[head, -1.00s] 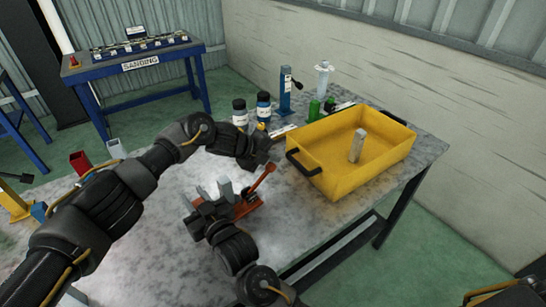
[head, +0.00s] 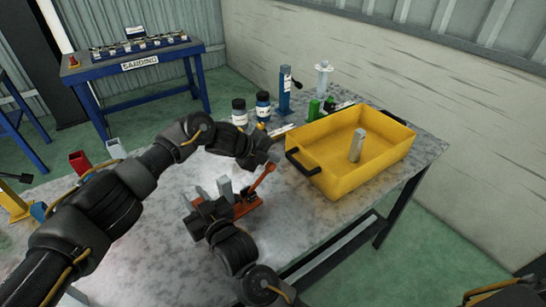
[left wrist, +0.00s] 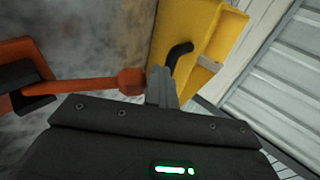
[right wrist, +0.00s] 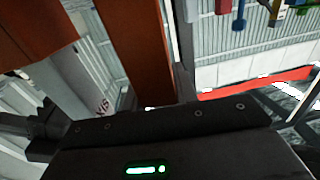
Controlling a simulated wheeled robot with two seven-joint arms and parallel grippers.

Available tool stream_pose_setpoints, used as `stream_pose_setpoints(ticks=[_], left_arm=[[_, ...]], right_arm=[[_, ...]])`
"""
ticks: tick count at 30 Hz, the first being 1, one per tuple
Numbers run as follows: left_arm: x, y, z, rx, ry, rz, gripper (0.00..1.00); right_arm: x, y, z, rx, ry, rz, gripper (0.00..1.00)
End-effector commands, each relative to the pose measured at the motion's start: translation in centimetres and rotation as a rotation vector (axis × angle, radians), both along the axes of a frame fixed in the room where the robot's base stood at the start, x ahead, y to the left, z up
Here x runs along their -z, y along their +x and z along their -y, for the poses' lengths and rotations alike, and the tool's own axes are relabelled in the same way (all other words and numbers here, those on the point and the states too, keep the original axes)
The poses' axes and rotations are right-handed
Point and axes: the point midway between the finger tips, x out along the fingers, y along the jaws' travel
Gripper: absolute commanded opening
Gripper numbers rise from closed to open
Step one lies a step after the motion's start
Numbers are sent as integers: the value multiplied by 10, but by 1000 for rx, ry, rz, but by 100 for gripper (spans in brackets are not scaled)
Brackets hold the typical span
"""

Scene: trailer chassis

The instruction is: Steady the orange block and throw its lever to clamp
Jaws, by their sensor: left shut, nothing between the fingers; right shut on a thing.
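The orange block (head: 246,204) stands on the grey metal table, with its orange lever (head: 262,179) slanting up to the right. My right gripper (head: 220,200) is at the block's near left side, shut on it; its fingers partly hide the block. The block also fills the upper left of the right wrist view (right wrist: 138,50). My left gripper (head: 268,158) is shut and empty, close by the raised lever tip. In the left wrist view its fingers (left wrist: 162,86) are just beside the lever's rounded end (left wrist: 131,80); I cannot tell whether they touch.
A yellow tote (head: 345,178) with a grey bar (head: 357,145) inside stands right of the block. Bottles (head: 263,106) and a blue post (head: 285,90) stand behind. Small red (head: 79,161) and grey bins sit at left. The table's front edge is near the right gripper.

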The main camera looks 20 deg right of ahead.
Motion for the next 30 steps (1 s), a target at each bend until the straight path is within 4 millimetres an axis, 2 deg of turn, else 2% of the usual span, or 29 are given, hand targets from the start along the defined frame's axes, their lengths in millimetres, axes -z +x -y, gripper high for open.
stream_pose_setpoints(ticks=[25,30], left_arm=[[12,-6,-18,-3,13,-7,0],[7,-5,-19,-4,13,-6,0]], right_arm=[[0,2,4,9,0,1,0],[0,3,5,12,-1,1,0]])
